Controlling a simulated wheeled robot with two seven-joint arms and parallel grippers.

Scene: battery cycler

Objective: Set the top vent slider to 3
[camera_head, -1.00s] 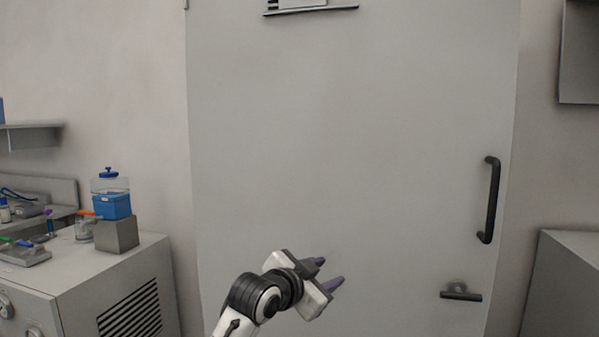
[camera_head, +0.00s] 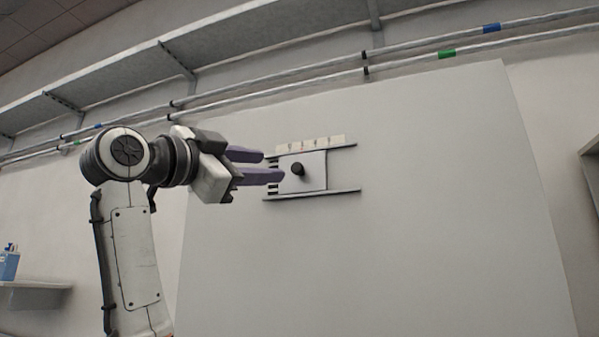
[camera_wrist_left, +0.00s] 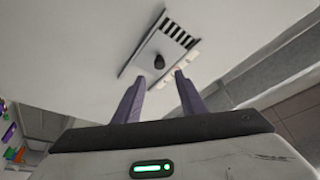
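The top vent slider (camera_head: 314,172) is a pale plate with a dark round knob (camera_head: 298,169), set between two rails on the large grey door panel. Dark vent slots show just left of the plate. A strip of small marks (camera_head: 315,143) runs above it; the digits are too small to read. My left gripper (camera_head: 273,166) is open, its purple fingers pointing right at the plate's left side in the head view. In the left wrist view the knob (camera_wrist_left: 159,62) lies beyond the fingertips (camera_wrist_left: 157,79), apart from them, with nothing between the fingers. My right gripper is out of view.
The grey panel (camera_head: 370,260) is bare below and right of the slider. Pipes (camera_head: 420,62) with blue and green bands and a long shelf (camera_head: 250,45) run above. A small shelf (camera_head: 35,285) with a blue container is at the lower left.

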